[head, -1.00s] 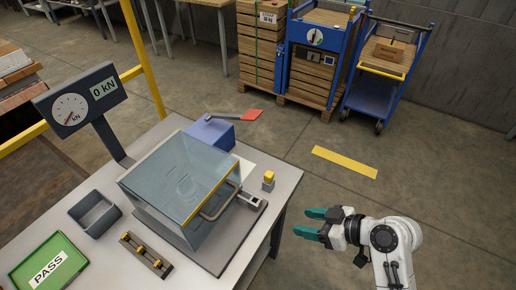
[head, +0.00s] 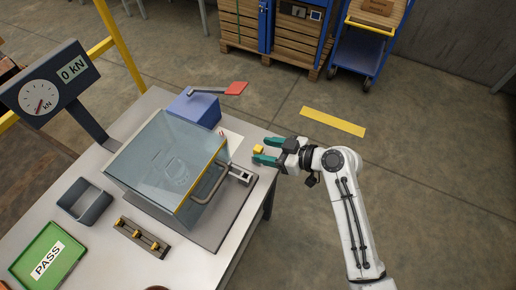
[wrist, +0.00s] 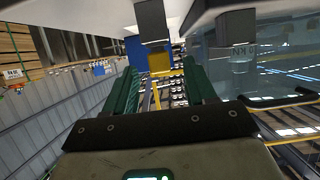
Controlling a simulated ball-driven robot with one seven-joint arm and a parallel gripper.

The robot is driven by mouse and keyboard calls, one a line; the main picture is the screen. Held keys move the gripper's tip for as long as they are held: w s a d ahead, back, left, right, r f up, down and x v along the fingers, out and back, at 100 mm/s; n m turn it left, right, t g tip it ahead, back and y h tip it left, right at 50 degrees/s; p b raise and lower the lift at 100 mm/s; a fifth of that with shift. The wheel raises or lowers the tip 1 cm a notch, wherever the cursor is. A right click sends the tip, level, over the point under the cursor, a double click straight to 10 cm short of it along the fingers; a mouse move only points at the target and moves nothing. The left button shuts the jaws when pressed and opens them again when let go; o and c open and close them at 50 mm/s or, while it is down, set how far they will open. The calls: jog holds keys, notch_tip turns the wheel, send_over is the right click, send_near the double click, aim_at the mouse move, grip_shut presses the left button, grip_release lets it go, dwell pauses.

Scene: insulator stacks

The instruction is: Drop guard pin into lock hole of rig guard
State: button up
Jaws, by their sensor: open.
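The guard pin (head: 258,149) has a yellow head and stands near the right edge of the table, by the fingertips of my gripper (head: 264,151). My gripper has teal fingers, is open and holds nothing. In the wrist view the pin's yellow head (wrist: 160,63) shows between and beyond the two spread fingers (wrist: 160,78). The pin's lower part is hard to make out. The rig guard (head: 165,165) is a clear box with a yellow edge and a grey handle. The lock block (head: 241,175) sits beside its right side; its hole is too small to tell.
A blue block with a red-ended lever (head: 236,88) stands behind the guard. A dial gauge reading 0 kN (head: 45,90), a grey bin (head: 84,201), a slotted rack with yellow-topped pieces (head: 141,238) and a green PASS tray (head: 48,255) are to the left.

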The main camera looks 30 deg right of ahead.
aim_at(262, 150)
jog(key=shift+p+x, duration=0.3)
jog(key=shift+x, duration=1.45)
jog(key=shift+c, duration=0.4)
grip_shut()
